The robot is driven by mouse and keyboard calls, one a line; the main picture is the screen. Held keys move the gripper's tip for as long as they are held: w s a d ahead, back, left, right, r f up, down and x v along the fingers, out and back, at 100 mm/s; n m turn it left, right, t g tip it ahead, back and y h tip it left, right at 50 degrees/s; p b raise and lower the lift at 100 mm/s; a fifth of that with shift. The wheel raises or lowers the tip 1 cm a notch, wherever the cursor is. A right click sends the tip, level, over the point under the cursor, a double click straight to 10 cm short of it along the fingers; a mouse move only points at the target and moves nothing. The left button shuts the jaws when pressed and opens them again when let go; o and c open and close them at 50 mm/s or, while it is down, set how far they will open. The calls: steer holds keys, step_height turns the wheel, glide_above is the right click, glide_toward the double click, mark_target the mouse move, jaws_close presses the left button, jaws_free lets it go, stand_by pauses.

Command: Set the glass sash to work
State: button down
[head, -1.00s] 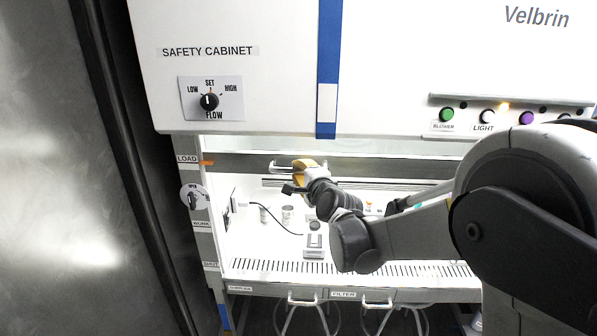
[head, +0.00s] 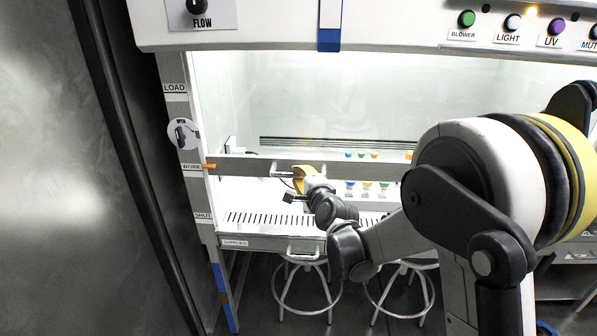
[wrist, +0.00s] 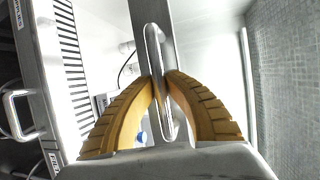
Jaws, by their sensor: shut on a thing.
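The glass sash's grey bottom bar (head: 365,168) runs across the safety cabinet's front opening. Its orange pointer (head: 209,166) is level with the WORK label (head: 191,167) on the left post, between the LOAD label (head: 175,88) above and the SHUT label (head: 203,216) below. My gripper (head: 298,178) is at the bar's left part. In the wrist view my gripper (wrist: 160,82) has its two yellow ribbed fingers closed around the metal sash handle (wrist: 153,45). The handle's part between the fingertips is partly hidden.
Small colored-capped vials (head: 366,184) stand inside the cabinet behind the bar. A lower handle (head: 303,251) juts from the front ledge below my gripper. Stools (head: 302,282) stand under the cabinet. A dark metal wall (head: 60,180) closes off the left side.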

steer(key=shift+f, duration=0.65)
steer(key=c, duration=1.4)
jaws_free()
steer(key=v, duration=1.2)
